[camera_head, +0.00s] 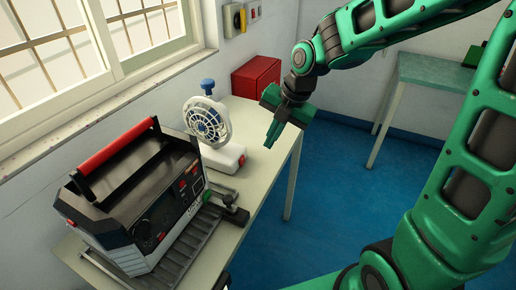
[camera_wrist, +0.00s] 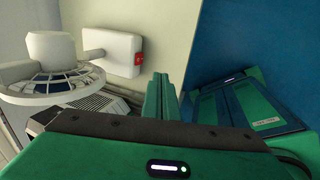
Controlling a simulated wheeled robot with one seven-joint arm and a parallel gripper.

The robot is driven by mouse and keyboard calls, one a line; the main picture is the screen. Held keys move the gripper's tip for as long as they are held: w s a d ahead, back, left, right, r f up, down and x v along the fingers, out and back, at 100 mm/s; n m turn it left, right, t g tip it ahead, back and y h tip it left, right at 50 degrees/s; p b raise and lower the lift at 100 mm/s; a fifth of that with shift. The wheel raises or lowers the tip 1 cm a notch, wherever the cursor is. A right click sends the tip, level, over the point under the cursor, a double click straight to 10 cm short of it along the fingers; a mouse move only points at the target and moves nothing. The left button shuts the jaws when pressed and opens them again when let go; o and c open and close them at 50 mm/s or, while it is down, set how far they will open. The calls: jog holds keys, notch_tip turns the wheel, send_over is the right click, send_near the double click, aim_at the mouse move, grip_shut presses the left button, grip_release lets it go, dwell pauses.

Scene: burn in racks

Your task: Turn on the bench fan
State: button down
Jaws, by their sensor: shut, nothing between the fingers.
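The bench fan (camera_head: 207,124) stands on the bench by the wall, with a white round cage, a blue knob on top and a white base. A red switch (camera_head: 241,161) sits on the end of the base. In the wrist view the fan's round head (camera_wrist: 55,85) is at the left and the red switch (camera_wrist: 138,58) faces the open floor side. My gripper (camera_head: 271,142) is shut and empty. It hangs above the bench's right edge, to the right of the fan and apart from it. In the wrist view its fingers (camera_wrist: 165,88) appear right of the switch.
A black and grey device (camera_head: 140,195) with a red handle sits on a ribbed rack at the bench's near end. A red box (camera_head: 257,77) stands at the far end. The blue floor (camera_head: 335,165) right of the bench is clear.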

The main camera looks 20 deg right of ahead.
aim_at(242, 161)
jog(key=shift+f, duration=0.3)
jog(key=x, duration=0.9)
jog(key=shift+f, duration=0.2)
jog(key=shift+w+a+f, duration=0.25)
jog(key=shift+w+a, duration=0.2)
jog(key=shift+a, duration=0.05)
jog(key=shift+w+a+f, duration=0.2)
jog(key=shift+w+a, duration=0.3)
jog(key=shift+a, duration=0.05)
jog(key=shift+w+a+f, duration=0.1)
jog(key=shift+w+a, duration=0.3)
jog(key=shift+a, duration=0.1)
